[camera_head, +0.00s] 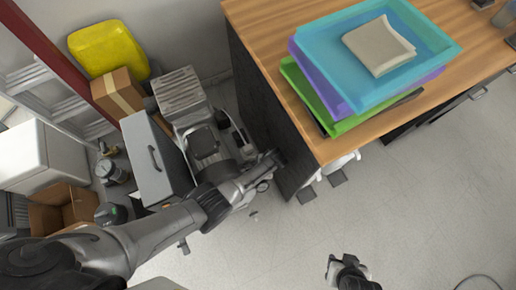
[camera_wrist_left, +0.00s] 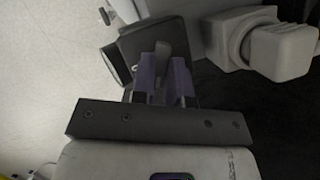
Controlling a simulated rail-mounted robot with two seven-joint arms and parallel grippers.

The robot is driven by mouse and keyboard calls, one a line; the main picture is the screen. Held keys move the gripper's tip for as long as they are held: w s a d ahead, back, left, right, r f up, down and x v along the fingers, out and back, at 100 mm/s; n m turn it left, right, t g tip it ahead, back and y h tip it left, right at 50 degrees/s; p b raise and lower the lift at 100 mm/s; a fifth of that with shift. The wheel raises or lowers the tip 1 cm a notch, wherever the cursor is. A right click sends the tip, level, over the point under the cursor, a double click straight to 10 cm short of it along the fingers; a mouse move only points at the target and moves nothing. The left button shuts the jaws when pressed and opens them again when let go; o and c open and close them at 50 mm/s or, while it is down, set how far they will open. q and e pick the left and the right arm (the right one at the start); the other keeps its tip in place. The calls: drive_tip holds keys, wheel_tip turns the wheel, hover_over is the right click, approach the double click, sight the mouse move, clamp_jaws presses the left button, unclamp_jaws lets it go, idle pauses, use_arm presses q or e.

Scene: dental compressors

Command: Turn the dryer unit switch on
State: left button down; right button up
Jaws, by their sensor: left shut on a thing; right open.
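My left arm reaches across the compressor equipment in the head view, with its gripper (camera_head: 270,162) beside the dark side panel of the wooden counter. In the left wrist view the fingers (camera_wrist_left: 165,82) are closed around a small grey lever-like piece (camera_wrist_left: 162,52), which looks like the switch. It sits against a dark box (camera_wrist_left: 190,38), probably part of the dryer unit; the fingers hide part of it. Whether the switch is on cannot be told. My right gripper (camera_head: 348,268) is open and empty above the floor at the bottom of the head view.
A grey cabinet with a handle (camera_head: 156,165) and a finned metal unit (camera_head: 180,92) stand left of the counter (camera_head: 260,25). Stacked trays (camera_head: 345,75) lie on it. White fittings (camera_wrist_left: 280,45) are close to the left fingers. Floor at lower right is mostly clear.

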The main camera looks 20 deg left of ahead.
use_arm(q)
drive_tip(key=n+g, duration=0.1)
drive_tip(key=n, duration=0.3)
drive_tip(key=shift+w+a+h, duration=0.1)
drive_tip(key=shift+h, duration=0.3)
drive_tip(key=shift+n+g+b, duration=0.3)
drive_tip(key=shift+n+g, duration=0.1)
drive_tip(key=shift+n, duration=0.3)
drive_tip(key=c, duration=1.1)
unclamp_jaws()
